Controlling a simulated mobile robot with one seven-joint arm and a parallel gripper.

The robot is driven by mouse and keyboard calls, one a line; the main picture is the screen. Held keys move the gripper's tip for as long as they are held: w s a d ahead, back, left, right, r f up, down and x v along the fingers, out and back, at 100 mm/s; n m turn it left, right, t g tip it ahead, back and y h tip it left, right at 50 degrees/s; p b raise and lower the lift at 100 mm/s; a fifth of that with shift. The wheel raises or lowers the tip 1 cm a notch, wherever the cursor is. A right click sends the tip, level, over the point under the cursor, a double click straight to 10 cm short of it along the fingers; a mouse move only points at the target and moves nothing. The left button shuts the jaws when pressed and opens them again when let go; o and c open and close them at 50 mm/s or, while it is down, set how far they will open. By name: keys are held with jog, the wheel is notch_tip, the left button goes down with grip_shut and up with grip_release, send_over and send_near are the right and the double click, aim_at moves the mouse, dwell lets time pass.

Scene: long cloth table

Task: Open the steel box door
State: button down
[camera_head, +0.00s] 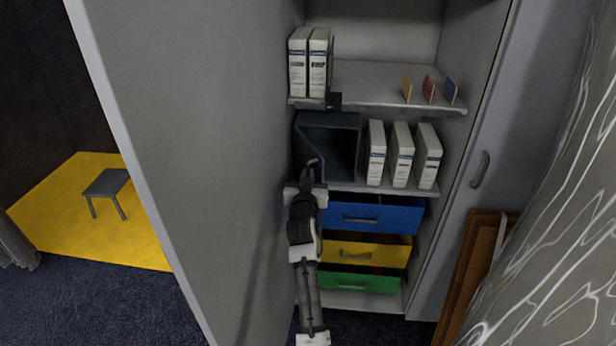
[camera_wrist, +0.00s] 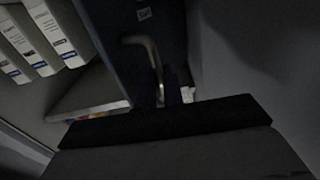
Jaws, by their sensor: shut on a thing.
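The dark steel box (camera_head: 333,121) stands on the middle shelf of the open cabinet, left of the white binders. Its front looks open in the head view, with a dark inside showing, and its door (camera_head: 305,143) stands out on the left. My gripper (camera_head: 308,178) is at the door's lower front. In the wrist view my gripper (camera_wrist: 163,98) is shut on the curved metal handle (camera_wrist: 146,48) of the door (camera_wrist: 118,30). The fingers hide the handle's lower end.
White binders (camera_head: 401,154) stand right of the box, and more binders (camera_head: 310,62) stand on the shelf above. Blue (camera_head: 385,214), yellow (camera_head: 372,249) and green (camera_head: 364,280) drawers are below. A large grey cabinet door (camera_head: 190,140) is close on my arm's left.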

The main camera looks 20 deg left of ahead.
jog(key=shift+a+r, duration=0.15)
jog(key=shift+r, duration=0.05)
jog(key=c, duration=1.5)
grip_release()
jog(key=shift+w+f, duration=0.1)
jog(key=shift+f, duration=0.1)
jog(key=shift+c, duration=0.2)
jog(key=b+v, duration=0.3)
jog(key=v, duration=1.1)
